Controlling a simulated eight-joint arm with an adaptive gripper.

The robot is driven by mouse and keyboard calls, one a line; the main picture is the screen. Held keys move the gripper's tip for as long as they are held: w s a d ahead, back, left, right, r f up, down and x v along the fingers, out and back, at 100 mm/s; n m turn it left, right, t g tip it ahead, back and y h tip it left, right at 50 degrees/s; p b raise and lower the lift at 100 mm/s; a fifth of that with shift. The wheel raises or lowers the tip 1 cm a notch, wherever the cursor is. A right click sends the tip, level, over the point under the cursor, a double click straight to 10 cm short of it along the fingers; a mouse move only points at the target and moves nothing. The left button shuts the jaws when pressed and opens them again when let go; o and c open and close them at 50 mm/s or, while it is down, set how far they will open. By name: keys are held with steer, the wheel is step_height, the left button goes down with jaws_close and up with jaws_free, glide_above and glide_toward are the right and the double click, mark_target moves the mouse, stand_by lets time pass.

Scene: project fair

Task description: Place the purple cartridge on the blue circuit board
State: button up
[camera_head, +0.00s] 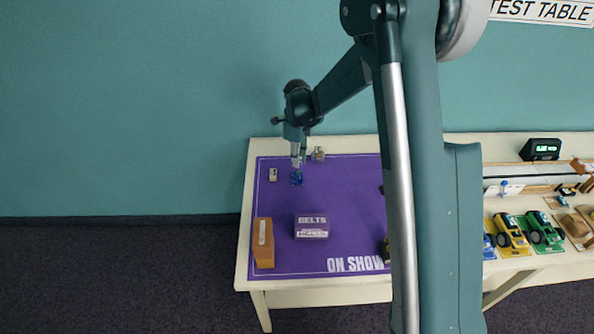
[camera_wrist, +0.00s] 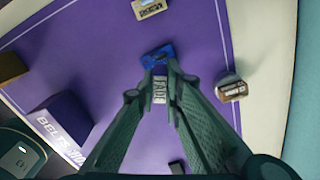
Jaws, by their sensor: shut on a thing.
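The blue circuit board (camera_wrist: 157,56) lies on the purple mat; in the head view it shows as a small blue patch (camera_head: 297,180) under my gripper (camera_head: 297,163). In the wrist view my gripper (camera_wrist: 161,76) is shut on a small piece with a pale lettered label (camera_wrist: 160,90), apparently the cartridge; its purple body is hard to make out. The fingertips and the held piece appear at the near edge of the board. I cannot tell whether the piece touches the board.
A beige module (camera_wrist: 150,8) and a metallic module (camera_wrist: 232,88) lie on either side of the board. A purple BELTS box (camera_head: 311,225) and an orange-brown box (camera_head: 263,243) stand nearer the table's front. Toy vehicles (camera_head: 510,233) stand farther right. Much of the purple mat (camera_head: 345,190) is clear.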

steer(key=shift+f, duration=0.7)
steer(key=shift+f+b, duration=0.35)
steer(key=shift+f, duration=1.5)
steer(key=shift+f+b, duration=0.4)
steer(key=shift+f, duration=0.15)
steer(key=o, duration=0.8)
steer(key=shift+r, duration=0.2)
steer(key=shift+r+p, duration=0.45)
steer(key=shift+p, duration=0.05)
step_height(320, 180, up, 12)
steer(key=shift+f+p, duration=0.1)
steer(key=shift+p, duration=0.7)
